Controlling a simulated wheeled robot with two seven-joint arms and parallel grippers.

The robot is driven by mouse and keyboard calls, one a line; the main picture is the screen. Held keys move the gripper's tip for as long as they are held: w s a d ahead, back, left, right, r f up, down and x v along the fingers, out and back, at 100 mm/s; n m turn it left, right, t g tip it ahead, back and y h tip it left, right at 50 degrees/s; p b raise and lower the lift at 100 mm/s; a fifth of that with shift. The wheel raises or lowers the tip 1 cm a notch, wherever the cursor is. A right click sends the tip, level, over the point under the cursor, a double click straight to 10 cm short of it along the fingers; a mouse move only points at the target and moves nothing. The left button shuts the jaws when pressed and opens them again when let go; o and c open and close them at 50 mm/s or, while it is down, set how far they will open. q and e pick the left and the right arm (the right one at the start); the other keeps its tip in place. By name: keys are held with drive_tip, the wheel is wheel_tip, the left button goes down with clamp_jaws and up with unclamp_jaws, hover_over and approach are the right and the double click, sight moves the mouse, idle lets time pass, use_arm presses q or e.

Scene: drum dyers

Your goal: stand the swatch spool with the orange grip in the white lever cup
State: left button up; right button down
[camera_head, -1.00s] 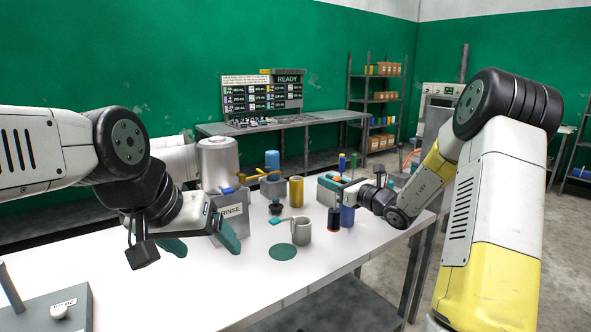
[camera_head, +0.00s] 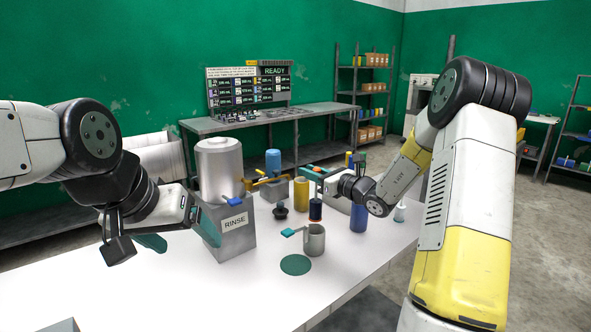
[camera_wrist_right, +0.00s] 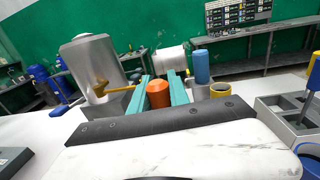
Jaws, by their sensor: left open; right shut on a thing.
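The swatch spool's orange grip (camera_wrist_right: 158,93) is between the teal fingers of my right gripper (camera_wrist_right: 160,84) in the right wrist view. In the head view my right gripper (camera_head: 314,175) is shut on it, with the spool's dark body (camera_head: 316,211) hanging below. The white lever cup (camera_head: 314,241), pale grey here with a teal lever on its left, stands on the table. The spool's lower end appears just above and behind the cup's rim; the exact gap is unclear. My left gripper (camera_head: 182,238) is open and empty at the left.
A RINSE tank (camera_head: 232,226) stands left of the cup. A yellow cylinder (camera_head: 301,193) and a small black knobbed piece (camera_head: 280,211) stand behind it; a blue cylinder (camera_head: 358,217) stands to its right. A flat green disc (camera_head: 295,265) lies in front.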

sight(311, 200)
drive_tip(key=shift+f, duration=5.1)
drive_tip(key=c, duration=1.2)
unclamp_jaws()
drive_tip(key=shift+o, duration=0.2)
drive_tip(key=shift+v, duration=3.85)
